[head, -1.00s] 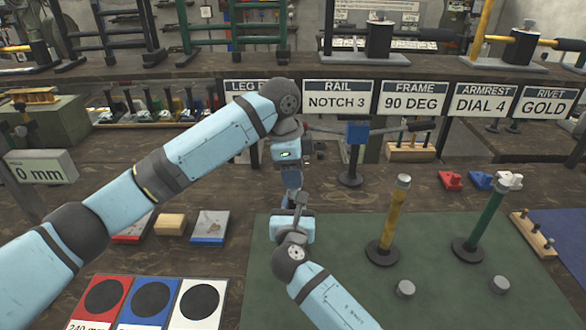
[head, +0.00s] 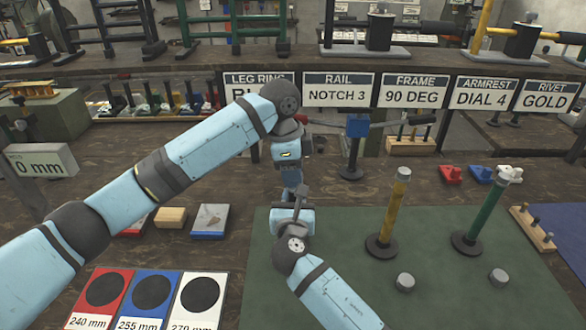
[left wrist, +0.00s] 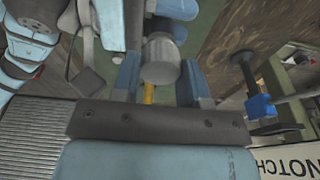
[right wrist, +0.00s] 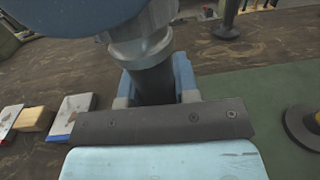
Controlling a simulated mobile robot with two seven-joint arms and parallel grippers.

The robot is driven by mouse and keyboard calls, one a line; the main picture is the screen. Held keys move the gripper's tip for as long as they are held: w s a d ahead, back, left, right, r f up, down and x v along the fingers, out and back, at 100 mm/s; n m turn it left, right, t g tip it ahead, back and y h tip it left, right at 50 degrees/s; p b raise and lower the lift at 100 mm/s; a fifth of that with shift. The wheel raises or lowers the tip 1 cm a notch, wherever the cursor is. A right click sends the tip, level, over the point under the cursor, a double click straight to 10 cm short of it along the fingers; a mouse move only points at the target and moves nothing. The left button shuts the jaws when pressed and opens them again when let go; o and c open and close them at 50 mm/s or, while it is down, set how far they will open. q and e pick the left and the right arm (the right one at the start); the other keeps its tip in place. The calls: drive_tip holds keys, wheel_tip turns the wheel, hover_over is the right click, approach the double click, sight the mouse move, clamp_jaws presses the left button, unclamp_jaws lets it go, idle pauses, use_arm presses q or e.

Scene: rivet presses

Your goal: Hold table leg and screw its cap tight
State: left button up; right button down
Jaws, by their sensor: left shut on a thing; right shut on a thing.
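My left gripper (head: 291,178) is directly above my right gripper (head: 300,207) in the head view. In the right wrist view, my right gripper is shut around a dark, roughly upright table leg (right wrist: 153,86). A metallic grey cap (right wrist: 140,42) sits at the leg's top, close under my left gripper's blue body. In the left wrist view, a grey cap (left wrist: 160,66) is between the two blue fingers of my left gripper, which is shut on it. The fingers hide much of the cap, and the leg's lower end is hidden.
A yellow leg (head: 396,215) and a green leg (head: 486,215) stand on round bases on the green mat (head: 335,240). Loose grey caps (head: 405,282) (head: 499,278) lie in front. A blue-headed post (head: 356,126) stands behind. Red, blue and white cards (head: 150,298) lie front left.

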use_arm(q)
drive_tip(key=shift+f, duration=0.35)
drive_tip(key=m+g, duration=0.1)
drive_tip(key=m, duration=0.5)
drive_tip(key=shift+w+m, duration=0.1)
drive_tip(key=shift+m, duration=0.2)
drive_tip(key=m, duration=0.3)
drive_tip(key=m+y, duration=0.1)
drive_tip(key=m, duration=0.2)
drive_tip(key=shift+d+m+g, duration=0.1)
drive_tip(key=shift+m+g, duration=0.2)
drive_tip(key=m+y, duration=0.1)
drive_tip(key=m, duration=0.5)
drive_tip(key=shift+m, duration=0.3)
drive_tip(key=m+y, duration=0.1)
drive_tip(key=m, duration=0.5)
drive_tip(key=shift+d, duration=0.1)
drive_tip(key=o, duration=0.9)
